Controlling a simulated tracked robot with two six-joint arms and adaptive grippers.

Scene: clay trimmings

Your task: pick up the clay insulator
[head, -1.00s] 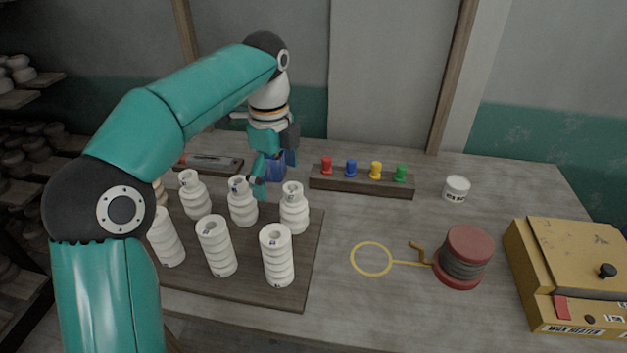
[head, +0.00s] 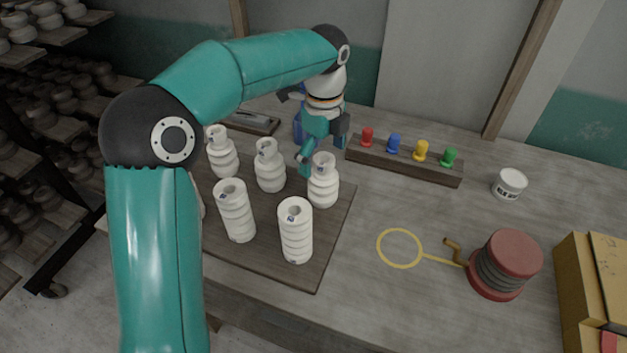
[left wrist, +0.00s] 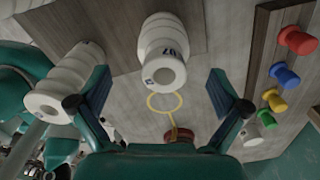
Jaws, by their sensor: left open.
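White ribbed clay insulators stand on a dark wooden board (head: 335,225). Three with narrower necks are at the back: left (head: 222,158), middle (head: 270,170) and right (head: 323,185). Two straighter ones stand in front, (head: 237,215) and (head: 296,235). Another is mostly hidden behind my left arm. My left gripper (head: 318,150) is open and empty, just behind the back right insulator. In the left wrist view one insulator (left wrist: 162,45) lies ahead, centred between the open fingers (left wrist: 159,105) and apart from both. Another insulator (left wrist: 68,80) is beside the left finger.
A wooden rack with red, blue, yellow and green pegs (head: 405,163) is right of the gripper. A white tub (head: 509,184), a red spool (head: 505,265), a yellow wire loop (head: 399,248) and a yellow box (head: 590,285) lie farther right. Shelves of pots (head: 60,110) stand left.

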